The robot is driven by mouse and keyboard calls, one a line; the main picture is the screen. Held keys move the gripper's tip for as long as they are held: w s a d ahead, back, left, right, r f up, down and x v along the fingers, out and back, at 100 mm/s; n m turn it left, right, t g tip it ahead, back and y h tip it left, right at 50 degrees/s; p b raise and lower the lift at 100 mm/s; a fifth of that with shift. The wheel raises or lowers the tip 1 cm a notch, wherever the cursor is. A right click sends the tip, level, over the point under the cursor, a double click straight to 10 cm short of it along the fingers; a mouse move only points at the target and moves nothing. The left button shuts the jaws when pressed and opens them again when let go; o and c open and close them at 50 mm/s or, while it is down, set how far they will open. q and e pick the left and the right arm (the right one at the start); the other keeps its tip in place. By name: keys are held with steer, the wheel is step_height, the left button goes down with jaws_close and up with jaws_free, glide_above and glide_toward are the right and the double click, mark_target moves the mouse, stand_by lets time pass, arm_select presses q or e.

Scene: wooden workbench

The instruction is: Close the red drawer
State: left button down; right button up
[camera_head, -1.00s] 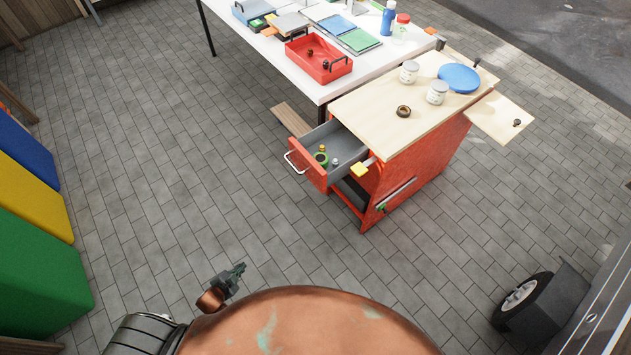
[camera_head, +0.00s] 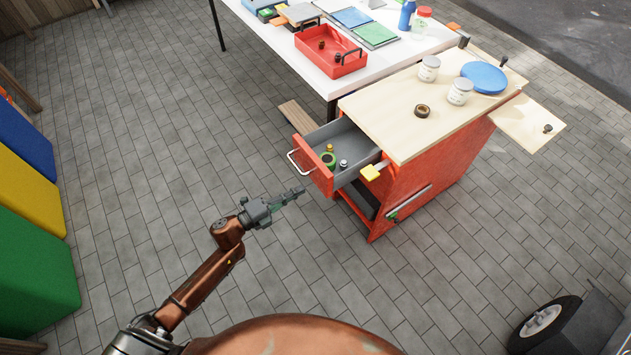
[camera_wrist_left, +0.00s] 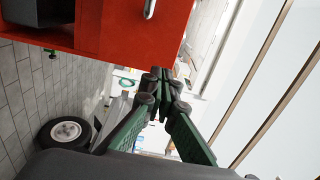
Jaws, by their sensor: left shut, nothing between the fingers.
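The red drawer (camera_head: 314,168) is pulled out of the red wooden-topped cabinet (camera_head: 432,175). Its front has a pale bar handle (camera_head: 300,162), and its grey inside holds a green ring and small bottle-like items. My left gripper (camera_head: 302,191) is shut and empty, its tips just below and left of the drawer front in the head view; I cannot tell if they touch. In the left wrist view the shut fingertips (camera_wrist_left: 165,75) are near the lower edge of a red panel (camera_wrist_left: 135,25) with part of a handle at the top. My right gripper is not in view.
A yellow block-like piece (camera_head: 372,172) sits by the drawer's right side. Jars, a dark ring and a blue disc (camera_head: 484,78) stand on the cabinet top. A white table (camera_head: 290,52) with a red tray (camera_head: 318,62) is behind. The paved floor left of the drawer is clear.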

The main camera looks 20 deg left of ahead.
mark_target(322, 177)
arm_select(q)
steer(key=b+x, duration=0.1)
steer(key=x, duration=0.5)
steer(key=shift+f, duration=0.1)
steer(key=shift+w+d, duration=0.35)
steer(key=shift+w, duration=0.1)
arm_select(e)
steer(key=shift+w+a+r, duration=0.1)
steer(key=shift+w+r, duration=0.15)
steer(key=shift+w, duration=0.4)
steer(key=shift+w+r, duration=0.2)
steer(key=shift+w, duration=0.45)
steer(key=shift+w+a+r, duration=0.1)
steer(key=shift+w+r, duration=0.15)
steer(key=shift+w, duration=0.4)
arm_select(q)
steer(key=shift+w, duration=0.1)
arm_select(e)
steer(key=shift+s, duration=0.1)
